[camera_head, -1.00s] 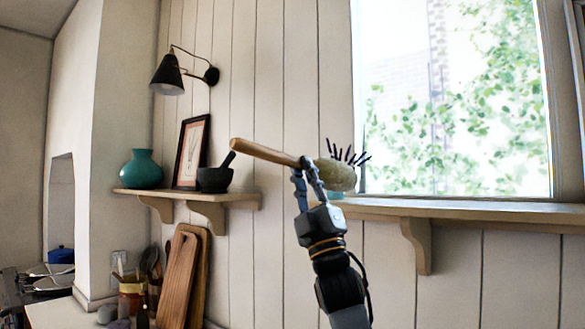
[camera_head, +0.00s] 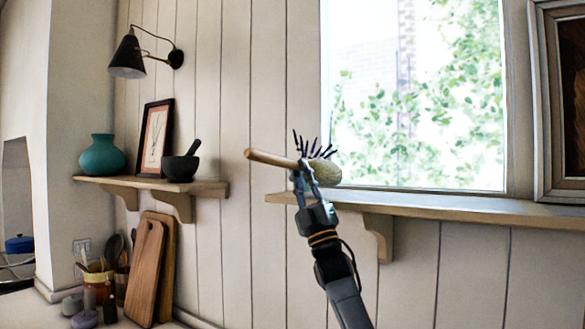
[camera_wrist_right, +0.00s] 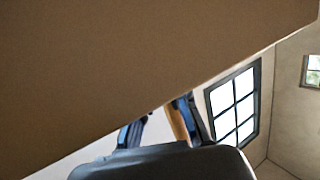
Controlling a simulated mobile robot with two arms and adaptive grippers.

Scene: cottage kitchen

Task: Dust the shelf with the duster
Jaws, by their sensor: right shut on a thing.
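The duster has a tan wooden handle (camera_head: 270,158) pointing left and a pale, rounded head (camera_head: 327,173) at the right. My right gripper (camera_head: 301,173) is shut on it close to the head and holds it roughly level, in front of the window ledge's left end. Part of the handle shows between the fingers in the right wrist view (camera_wrist_right: 178,122). The wooden wall shelf (camera_head: 205,188) is to the left, apart from the duster. It bears a teal vase (camera_head: 102,156), a framed picture (camera_head: 155,138) and a dark mortar with pestle (camera_head: 181,167). My left gripper is not in view.
Dark spiky stems (camera_head: 312,147) show behind the duster. The window ledge (camera_head: 430,205) runs right on a bracket. A black lamp (camera_head: 128,58) hangs above the shelf; cutting boards (camera_head: 146,268) and utensils stand below. A large brown surface (camera_wrist_right: 120,60) fills much of the wrist view.

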